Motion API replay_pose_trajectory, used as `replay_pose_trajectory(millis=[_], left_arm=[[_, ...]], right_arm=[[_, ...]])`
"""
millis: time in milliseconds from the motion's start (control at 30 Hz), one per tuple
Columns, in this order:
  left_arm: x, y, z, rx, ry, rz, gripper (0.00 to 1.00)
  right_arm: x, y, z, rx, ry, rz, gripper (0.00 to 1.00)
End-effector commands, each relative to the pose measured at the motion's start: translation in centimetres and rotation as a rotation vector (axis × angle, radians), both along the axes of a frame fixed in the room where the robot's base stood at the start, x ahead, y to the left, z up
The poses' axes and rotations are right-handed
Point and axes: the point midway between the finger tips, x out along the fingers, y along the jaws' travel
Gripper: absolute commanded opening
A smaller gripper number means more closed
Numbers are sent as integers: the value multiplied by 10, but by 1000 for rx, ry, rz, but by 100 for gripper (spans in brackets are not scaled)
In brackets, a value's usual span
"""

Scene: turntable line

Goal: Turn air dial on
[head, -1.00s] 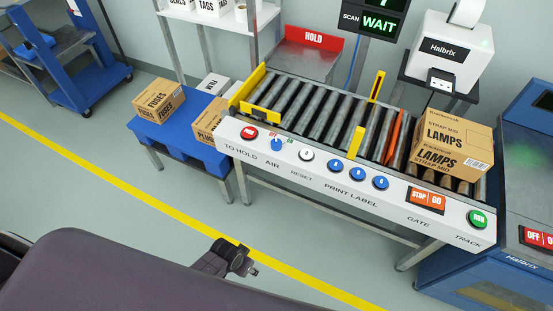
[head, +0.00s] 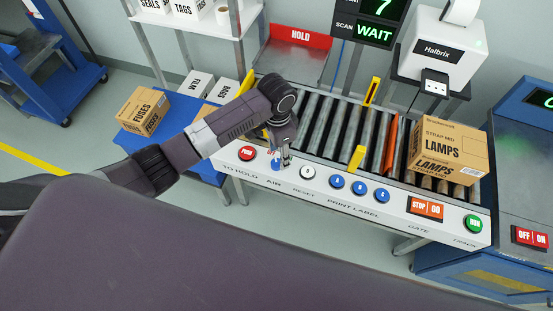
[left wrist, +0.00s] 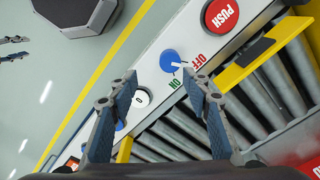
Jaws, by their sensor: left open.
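The air dial is a round blue knob with a white pointer, on the white front panel between the red PUSH button and the white reset button. In the left wrist view the dial (left wrist: 169,61) has its pointer toward the OFF mark, with ON printed beside it. The dial (head: 276,166) is partly covered in the head view. My left gripper (head: 284,163) hangs over it, pointing down. In the left wrist view the left gripper (left wrist: 160,84) is open and empty, with the dial just beyond its fingertips. My right gripper (left wrist: 14,49) shows at the left edge, fingers apart.
The red PUSH button (head: 247,153) and the white reset button (head: 307,172) flank the dial closely. A yellow guide (left wrist: 262,65) stands near the fingers. A LAMPS carton (head: 447,151) sits on the rollers at right. A FUSES carton (head: 143,111) stands on the blue table.

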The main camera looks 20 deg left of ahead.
Motion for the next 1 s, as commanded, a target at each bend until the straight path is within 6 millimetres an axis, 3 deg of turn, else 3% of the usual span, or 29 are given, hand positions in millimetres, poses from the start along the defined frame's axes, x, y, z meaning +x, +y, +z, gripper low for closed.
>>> replay_pose_trajectory(millis=[167,300,633,1000], left_arm=[[12,12,2,25,11,-1,44],[11,11,-15,25,14,-1,44],[11,11,-61,24,12,1,44],[12,11,-73,24,9,-1,44]], right_arm=[[15,4,2,5,-22,-1,40],[23,11,6,14,-34,-3,40],[17,17,9,20,-25,-5,40],[14,10,9,13,-21,-1,40]])
